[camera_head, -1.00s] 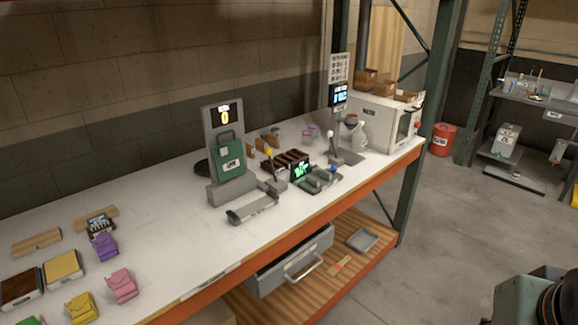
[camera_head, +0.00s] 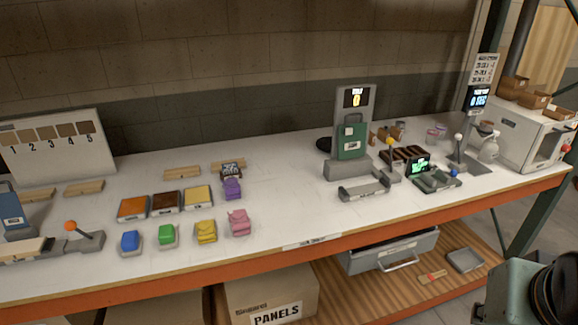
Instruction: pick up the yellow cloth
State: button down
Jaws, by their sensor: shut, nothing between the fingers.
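A small yellow folded item (camera_head: 205,232), which looks like the yellow cloth, lies near the front edge of the white bench top (camera_head: 285,205), left of the middle. It sits between a green piece (camera_head: 167,235) on its left and a pink folded one (camera_head: 239,222) on its right. A purple folded one (camera_head: 232,188) lies behind the pink one. A flat block with a yellow top (camera_head: 198,198) lies just behind the yellow item. My gripper's fingers are not in view; only a part of my arm shows at the lower right.
A blue piece (camera_head: 130,241) and orange and brown blocks lie nearby on the left. A lever device (camera_head: 85,240) stands further left. A grey and green display stand (camera_head: 350,140) is right of the middle. The bench between it and the pink item is clear.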

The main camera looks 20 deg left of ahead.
aim_at(206, 231)
jog(key=u, duration=1.8)
jog(key=i+j, duration=0.25)
jog(key=i, duration=0.2)
jog(key=i+j, duration=0.25)
jog(key=i, duration=0.2)
jog(key=i+j, duration=0.3)
jog(key=i, duration=0.15)
jog(key=i+l+u, duration=0.1)
jog(key=l, duration=0.25)
